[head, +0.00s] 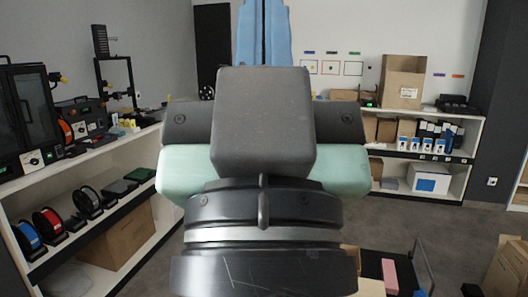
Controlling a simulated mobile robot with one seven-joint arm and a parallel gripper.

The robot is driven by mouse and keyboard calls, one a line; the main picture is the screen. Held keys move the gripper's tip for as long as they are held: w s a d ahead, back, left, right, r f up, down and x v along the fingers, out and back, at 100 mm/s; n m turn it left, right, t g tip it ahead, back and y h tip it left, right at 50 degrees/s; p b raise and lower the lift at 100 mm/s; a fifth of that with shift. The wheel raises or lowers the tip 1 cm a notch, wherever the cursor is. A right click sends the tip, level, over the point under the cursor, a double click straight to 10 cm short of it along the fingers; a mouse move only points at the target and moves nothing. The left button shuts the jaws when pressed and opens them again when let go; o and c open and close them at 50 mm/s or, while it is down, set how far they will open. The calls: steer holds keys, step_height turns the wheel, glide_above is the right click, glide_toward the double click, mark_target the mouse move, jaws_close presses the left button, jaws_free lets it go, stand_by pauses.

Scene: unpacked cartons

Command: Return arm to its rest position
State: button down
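My own arm fills the middle of the head view, seen close up. Its dark, light green and grey links are stacked in front of the camera. A blue part rises behind the grey link and runs out of the top edge of the picture. I see no fingertips that I can make out as my gripper, and nothing held shows. The arm hides the middle of the room behind it.
A white shelf (143,134) with several spools and a large carton (118,236) runs along the left. Another white shelf (479,148) with an open carton (401,83) stands at the back right. A dark cart (372,264) with a pink block (390,276) is at lower right. Grey floor (430,222) is clear between.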

step_height(320, 180, up, 16)
steer(key=p, duration=1.3)
steer(key=shift+p, duration=0.35)
